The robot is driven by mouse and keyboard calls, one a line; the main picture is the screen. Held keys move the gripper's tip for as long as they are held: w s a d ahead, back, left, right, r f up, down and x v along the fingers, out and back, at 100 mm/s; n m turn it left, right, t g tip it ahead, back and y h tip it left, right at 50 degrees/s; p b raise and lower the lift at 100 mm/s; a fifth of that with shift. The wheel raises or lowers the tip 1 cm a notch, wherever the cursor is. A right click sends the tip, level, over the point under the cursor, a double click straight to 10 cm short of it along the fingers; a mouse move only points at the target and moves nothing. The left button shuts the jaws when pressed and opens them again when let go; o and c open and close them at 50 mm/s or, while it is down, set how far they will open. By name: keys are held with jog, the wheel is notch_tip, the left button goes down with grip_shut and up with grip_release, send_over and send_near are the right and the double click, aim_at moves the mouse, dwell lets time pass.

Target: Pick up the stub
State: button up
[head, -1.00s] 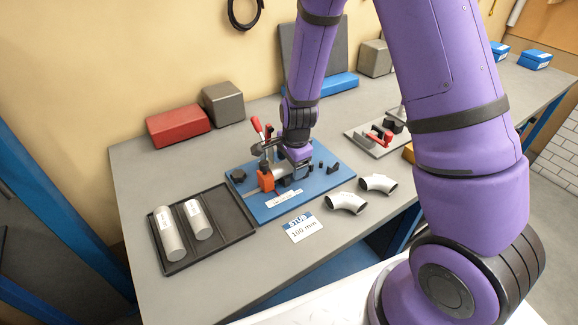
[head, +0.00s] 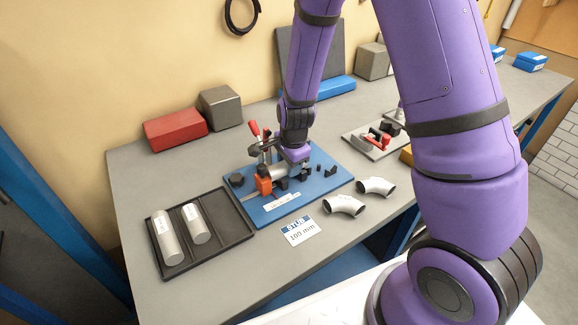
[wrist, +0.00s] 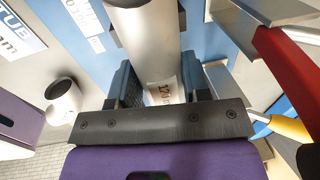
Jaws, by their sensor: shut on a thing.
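The stub (wrist: 150,45) is a silver-grey metal tube with a white printed label, seen close in the wrist view. It also shows in the head view (head: 282,173), lying in the clamping fixture on the blue plate (head: 320,192). My gripper (wrist: 160,82) is shut on the tube, with one finger on each side of it. In the head view my gripper (head: 296,165) is over the fixture and partly hides the tube. The red-handled toggle clamp (head: 255,130) and an orange block (head: 263,186) are at the tube's left.
A black tray (head: 236,224) holds two labelled silver tubes (head: 167,238). Two pipe elbows (head: 344,206) and a "STUB 100 mm" card (head: 300,231) lie in front of the plate. A red box (head: 175,130) and a grey block (head: 220,108) stand behind.

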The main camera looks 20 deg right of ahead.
notch_tip(320, 180, up, 17)
dwell(0.6)
jog(key=shift+s, duration=0.1)
dwell(0.6)
